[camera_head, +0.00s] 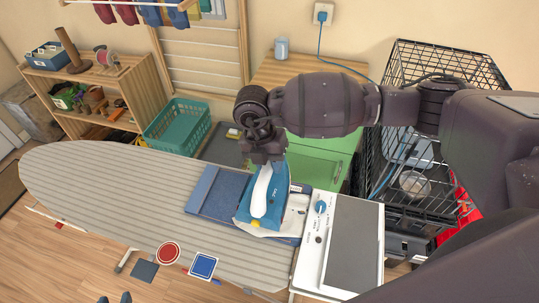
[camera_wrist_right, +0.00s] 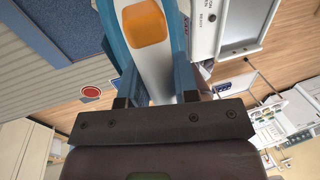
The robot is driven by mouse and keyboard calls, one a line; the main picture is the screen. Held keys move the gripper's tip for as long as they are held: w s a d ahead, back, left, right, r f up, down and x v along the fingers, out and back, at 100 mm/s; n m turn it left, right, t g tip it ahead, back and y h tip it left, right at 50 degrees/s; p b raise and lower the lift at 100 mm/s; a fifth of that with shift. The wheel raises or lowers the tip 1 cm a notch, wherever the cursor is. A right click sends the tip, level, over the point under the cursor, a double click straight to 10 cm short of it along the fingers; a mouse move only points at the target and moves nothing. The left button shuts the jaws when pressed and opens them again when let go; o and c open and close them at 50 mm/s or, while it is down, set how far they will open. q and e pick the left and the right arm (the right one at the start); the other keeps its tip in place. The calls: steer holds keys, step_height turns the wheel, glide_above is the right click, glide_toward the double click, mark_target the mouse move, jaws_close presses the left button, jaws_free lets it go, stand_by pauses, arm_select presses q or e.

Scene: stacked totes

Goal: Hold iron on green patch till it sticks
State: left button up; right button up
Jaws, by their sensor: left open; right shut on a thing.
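The blue iron with a white handle (camera_head: 264,190) stands over the blue denim cloth (camera_head: 222,187) on the striped ironing board (camera_head: 100,190). My right gripper (camera_head: 264,158) is shut on the iron's handle from above; the handle with its orange part (camera_wrist_right: 145,25) also shows between the fingers in the right wrist view. A pale piece shows around the iron's lower edge. Whether the iron presses flat on the cloth I cannot tell. No green patch is visible; the iron and arm hide part of the cloth.
A white control unit (camera_head: 312,250) with a grey plate stands right of the iron. A wire basket (camera_head: 445,65) is behind it.

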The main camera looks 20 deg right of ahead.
steer(key=shift+s+a+r, duration=0.1)
steer(key=shift+s+a, duration=0.15)
steer(key=shift+s, duration=0.6)
steer(key=s, duration=0.2)
steer(key=s+a, duration=0.1)
steer(key=s, duration=0.1)
steer(key=shift+a, duration=0.1)
steer(key=shift+s+a, duration=0.25)
steer(key=shift+s, duration=0.75)
